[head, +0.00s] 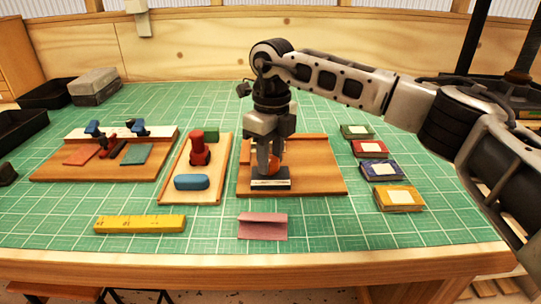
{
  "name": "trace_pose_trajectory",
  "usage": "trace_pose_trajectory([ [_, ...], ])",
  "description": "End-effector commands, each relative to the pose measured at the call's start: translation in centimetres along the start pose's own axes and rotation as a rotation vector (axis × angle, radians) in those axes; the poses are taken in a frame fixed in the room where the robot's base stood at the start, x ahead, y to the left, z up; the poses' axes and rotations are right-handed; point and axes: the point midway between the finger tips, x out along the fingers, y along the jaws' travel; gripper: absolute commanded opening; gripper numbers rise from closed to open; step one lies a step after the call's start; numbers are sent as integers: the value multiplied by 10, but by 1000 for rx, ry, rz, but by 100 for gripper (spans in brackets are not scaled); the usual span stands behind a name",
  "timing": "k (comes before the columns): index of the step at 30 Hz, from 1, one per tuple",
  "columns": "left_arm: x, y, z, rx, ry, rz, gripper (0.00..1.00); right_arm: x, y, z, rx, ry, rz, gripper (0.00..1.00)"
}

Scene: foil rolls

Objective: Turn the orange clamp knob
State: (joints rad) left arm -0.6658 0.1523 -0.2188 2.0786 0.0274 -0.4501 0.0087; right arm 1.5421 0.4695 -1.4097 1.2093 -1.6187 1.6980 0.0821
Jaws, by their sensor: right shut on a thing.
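The orange clamp knob (274,165) shows between and beside the fingers of my right gripper (268,170). The gripper points down and is shut on the knob; its fingers hide part of it. The knob sits above a dark and pale clamp block (270,184) at the front of a wooden board (320,181). My left gripper is not in view.
Left of this board stands a smaller board (211,189) with a red stamp-like piece (199,148) and a blue block (191,182). Several small foil packs (381,170) lie to the right. A yellow bar (140,223) and a pink folded card (262,228) lie in front.

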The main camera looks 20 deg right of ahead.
Motion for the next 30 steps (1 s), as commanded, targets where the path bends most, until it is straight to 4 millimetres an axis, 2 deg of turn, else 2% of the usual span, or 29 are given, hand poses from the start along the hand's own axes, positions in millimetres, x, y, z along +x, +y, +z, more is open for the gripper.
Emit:
trace_pose_trajectory([
  [15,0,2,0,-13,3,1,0,-2,-1,0,430,-15,-2,11],
  [30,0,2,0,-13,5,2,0,-2,-1,0,583,-19,-1,11],
])
